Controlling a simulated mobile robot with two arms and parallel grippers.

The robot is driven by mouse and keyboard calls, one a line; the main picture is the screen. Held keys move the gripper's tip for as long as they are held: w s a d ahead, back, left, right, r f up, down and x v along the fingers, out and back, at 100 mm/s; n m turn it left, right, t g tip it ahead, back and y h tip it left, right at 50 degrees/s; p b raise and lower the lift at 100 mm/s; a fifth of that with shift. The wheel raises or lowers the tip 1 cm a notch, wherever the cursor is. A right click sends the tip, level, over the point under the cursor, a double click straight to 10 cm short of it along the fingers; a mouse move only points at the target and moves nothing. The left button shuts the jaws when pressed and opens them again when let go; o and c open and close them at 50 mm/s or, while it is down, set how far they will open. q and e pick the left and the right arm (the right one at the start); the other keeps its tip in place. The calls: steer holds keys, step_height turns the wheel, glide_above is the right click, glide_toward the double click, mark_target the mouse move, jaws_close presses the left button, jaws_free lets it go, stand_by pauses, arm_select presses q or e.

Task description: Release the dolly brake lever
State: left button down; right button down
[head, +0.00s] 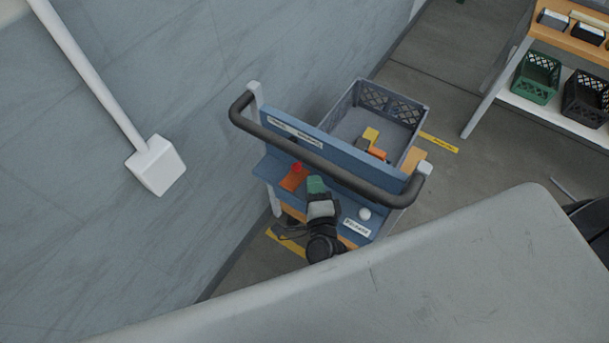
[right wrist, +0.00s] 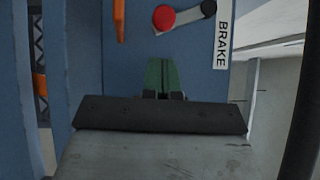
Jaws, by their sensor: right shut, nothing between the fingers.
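The brake lever shows in the right wrist view as a short grey arm with a red knob (right wrist: 164,18) at its left end and a dark round end at its right. A white BRAKE label (right wrist: 222,35) is beside it on the blue panel. In the head view the red knob (head: 297,167) stands on the dolly's blue panel (head: 272,170). My right gripper (head: 316,184) is shut and empty, close to the panel. Its green fingertips (right wrist: 167,72) show below the knob in the wrist view, apart from it. My left gripper is not in view.
A black handlebar (head: 305,155) spans the dolly above my right gripper. An orange part (head: 293,180) is beside the red knob. A white ball (head: 364,213) is farther right. A grey crate (head: 345,105) holding yellow and orange pieces sits behind. A shelf with crates (head: 538,78) is at upper right.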

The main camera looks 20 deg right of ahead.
mark_target(300, 164)
steer(key=shift+w+a, duration=0.7)
steer(key=shift+w, duration=0.2)
steer(key=shift+w+a, duration=0.2)
steer(key=shift+w, duration=0.05)
steer(key=b, duration=0.1)
steer(key=f+b, duration=0.1)
steer(key=b, duration=0.1)
steer(key=shift+w+a+m+t, duration=0.2)
steer(key=shift+w+m+t, duration=0.1)
steer(key=shift+m, duration=0.1)
steer(key=shift+b, duration=0.35)
steer(key=shift+r, duration=0.2)
steer(key=shift+f, duration=0.1)
